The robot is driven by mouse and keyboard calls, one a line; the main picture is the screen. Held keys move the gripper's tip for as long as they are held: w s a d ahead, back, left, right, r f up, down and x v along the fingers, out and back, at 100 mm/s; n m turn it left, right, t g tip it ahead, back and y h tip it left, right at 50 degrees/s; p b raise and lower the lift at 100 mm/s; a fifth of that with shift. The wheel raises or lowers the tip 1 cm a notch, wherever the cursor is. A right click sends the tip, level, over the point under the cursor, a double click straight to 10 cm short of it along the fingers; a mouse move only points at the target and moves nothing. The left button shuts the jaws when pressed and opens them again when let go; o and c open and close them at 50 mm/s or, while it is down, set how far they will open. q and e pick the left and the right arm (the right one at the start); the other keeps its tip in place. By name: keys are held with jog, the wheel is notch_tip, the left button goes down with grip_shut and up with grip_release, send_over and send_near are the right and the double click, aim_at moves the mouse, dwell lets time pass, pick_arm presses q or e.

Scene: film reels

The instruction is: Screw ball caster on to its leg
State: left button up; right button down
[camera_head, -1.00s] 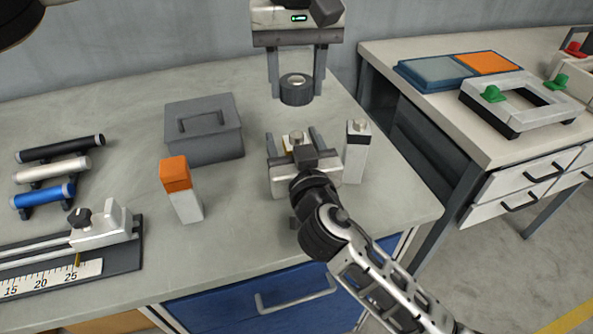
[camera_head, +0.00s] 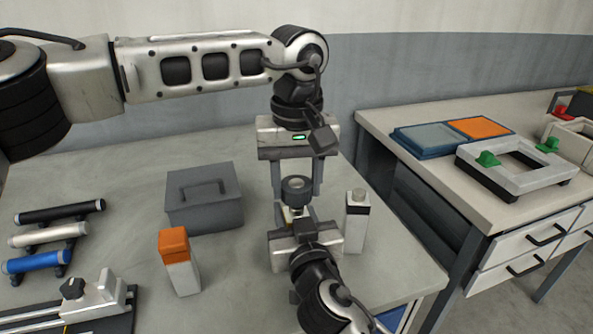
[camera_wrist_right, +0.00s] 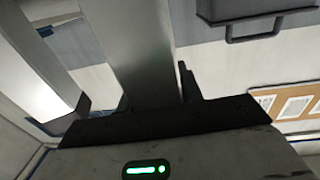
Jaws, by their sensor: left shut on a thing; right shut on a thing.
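My left gripper (camera_head: 296,192) reaches in from the upper left and points down. It is shut on the ball caster (camera_head: 296,184), a dark round piece with a pale centre on top. My right gripper (camera_head: 296,214) comes from below and is shut on a leg, whose small pale part (camera_head: 291,213) shows just under the caster. The caster is in line above the leg; whether they touch is hidden. In the right wrist view, large grey shapes rise past the gripper body (camera_wrist_right: 160,140); I cannot tell which is the leg.
A white post (camera_head: 356,222) with a dark band stands close right of my grippers. An orange-topped white block (camera_head: 178,262) and a grey lidded box (camera_head: 205,205) stand to the left. Colored cylinders on holders (camera_head: 50,235) lie farther left. A second bench (camera_head: 450,180) stands at right.

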aim_at(290, 213)
pick_arm(q)
jog(key=shift+f, duration=0.1)
dwell(0.4)
jog(key=shift+f, duration=0.75)
jog(key=shift+f, duration=0.6)
jog(key=m, duration=0.9)
jog(key=shift+m, duration=0.4)
jog(key=o, duration=1)
